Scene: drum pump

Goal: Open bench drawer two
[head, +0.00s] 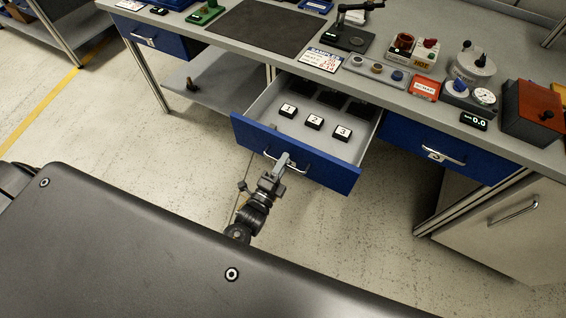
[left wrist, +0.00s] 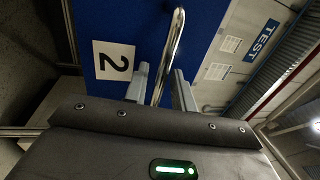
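Bench drawer two (head: 245,131) has a blue front and stands pulled well out from under the bench, its inside showing. Its silver bar handle (head: 301,168) is on the front. In the left wrist view the blue front (left wrist: 205,22) bears a white "2" label (left wrist: 113,61). My left gripper (head: 284,161) is at the handle in the head view. In the left wrist view its fingers (left wrist: 160,88) stand apart, with the handle bar (left wrist: 172,42) between them and a gap seen on each side. My right gripper is not in view.
Small blocks numbered 1 (head: 288,110), 2 (head: 314,122) and 3 (head: 342,133) lie in the drawer. Another closed blue drawer (head: 450,150) is to the right, above a cabinet (head: 510,225). The bench top (head: 230,55) carries several devices. Floor below the drawer is clear.

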